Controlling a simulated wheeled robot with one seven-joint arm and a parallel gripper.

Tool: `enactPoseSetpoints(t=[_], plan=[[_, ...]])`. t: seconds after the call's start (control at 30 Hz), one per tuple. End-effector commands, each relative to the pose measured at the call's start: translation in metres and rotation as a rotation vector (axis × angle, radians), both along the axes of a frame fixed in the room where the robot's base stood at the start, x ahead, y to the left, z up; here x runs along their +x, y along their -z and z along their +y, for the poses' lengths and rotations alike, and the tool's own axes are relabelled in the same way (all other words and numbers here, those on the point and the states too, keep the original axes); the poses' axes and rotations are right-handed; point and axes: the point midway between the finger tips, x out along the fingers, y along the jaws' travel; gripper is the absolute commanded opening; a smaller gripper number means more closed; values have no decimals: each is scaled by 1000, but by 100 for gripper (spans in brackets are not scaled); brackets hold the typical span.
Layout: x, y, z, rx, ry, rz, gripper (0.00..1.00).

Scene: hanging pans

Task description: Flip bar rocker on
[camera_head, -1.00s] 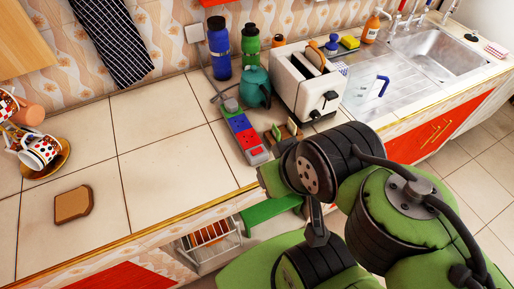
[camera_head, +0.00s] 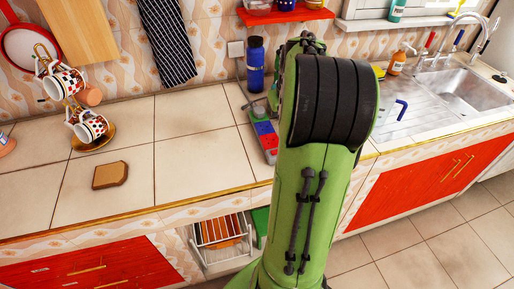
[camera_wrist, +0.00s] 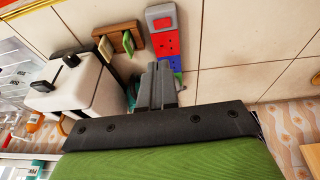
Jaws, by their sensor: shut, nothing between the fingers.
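The power bar (camera_head: 266,134) lies on the tiled counter, partly hidden by my arm in the head view. It has red and blue socket blocks and grey ends. In the wrist view the bar (camera_wrist: 165,43) runs up from my fingertips to its grey end piece (camera_wrist: 160,15). The rocker's position cannot be made out. My gripper (camera_wrist: 158,68) is shut and empty, its fingertips over the bar's socket part; contact cannot be told. My arm hides the gripper in the head view.
A white toaster (camera_wrist: 75,85) and a small wooden rack (camera_wrist: 118,42) stand left of the gripper in the wrist view. A blue bottle (camera_head: 255,65) stands behind the bar. A bread slice (camera_head: 110,175) and a cup stand (camera_head: 95,140) are at left, with clear tiles between.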

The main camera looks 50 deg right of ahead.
Motion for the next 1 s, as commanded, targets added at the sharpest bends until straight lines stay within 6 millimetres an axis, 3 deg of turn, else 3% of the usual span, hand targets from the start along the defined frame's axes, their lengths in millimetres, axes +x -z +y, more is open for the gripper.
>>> enactPoseSetpoints(t=[0.37, 0.83, 1.0], plan=[[2, 8, -1, 1, 0, 0, 0], [23, 103, -18, 4, 1, 2, 0], [20, 129, -21, 3, 0, 1, 0]])
